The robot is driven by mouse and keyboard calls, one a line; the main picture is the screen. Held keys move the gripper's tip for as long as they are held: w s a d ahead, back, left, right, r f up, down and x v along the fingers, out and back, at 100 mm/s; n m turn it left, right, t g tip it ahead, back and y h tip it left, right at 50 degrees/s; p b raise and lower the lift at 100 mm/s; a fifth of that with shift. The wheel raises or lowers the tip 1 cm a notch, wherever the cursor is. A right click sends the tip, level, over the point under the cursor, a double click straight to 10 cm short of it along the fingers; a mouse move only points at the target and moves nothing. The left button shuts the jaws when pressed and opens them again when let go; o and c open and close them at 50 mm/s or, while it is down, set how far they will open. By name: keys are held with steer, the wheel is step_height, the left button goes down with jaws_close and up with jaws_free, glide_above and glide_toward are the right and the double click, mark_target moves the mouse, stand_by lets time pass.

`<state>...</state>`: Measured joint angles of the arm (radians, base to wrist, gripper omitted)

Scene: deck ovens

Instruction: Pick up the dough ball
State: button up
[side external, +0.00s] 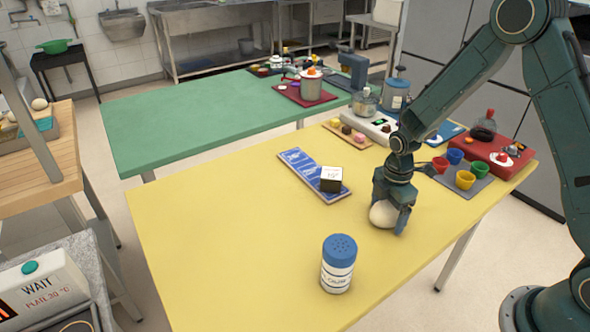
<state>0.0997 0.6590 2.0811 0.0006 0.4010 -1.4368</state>
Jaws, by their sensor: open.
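The dough ball (382,214) is a pale, round lump on the yellow table (230,250), right of the middle of the side external view. My gripper (389,218) points down over it, with its fingers at the ball's sides. The gripper is open around the ball, and the ball appears to rest on the table. The fingers hide part of the ball, so I cannot tell whether they touch it.
A blue-lidded shaker (338,264) stands in front. A blue strip (301,168) bearing a dark cube with a white top (331,179) lies left. Coloured cups (465,179) stand on a grey tray to the right. The table's left part is clear.

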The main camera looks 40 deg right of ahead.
steer(key=c, duration=1.1)
steer(key=shift+c, duration=0.2)
step_height(320, 180, up, 20)
stand_by(0.6)
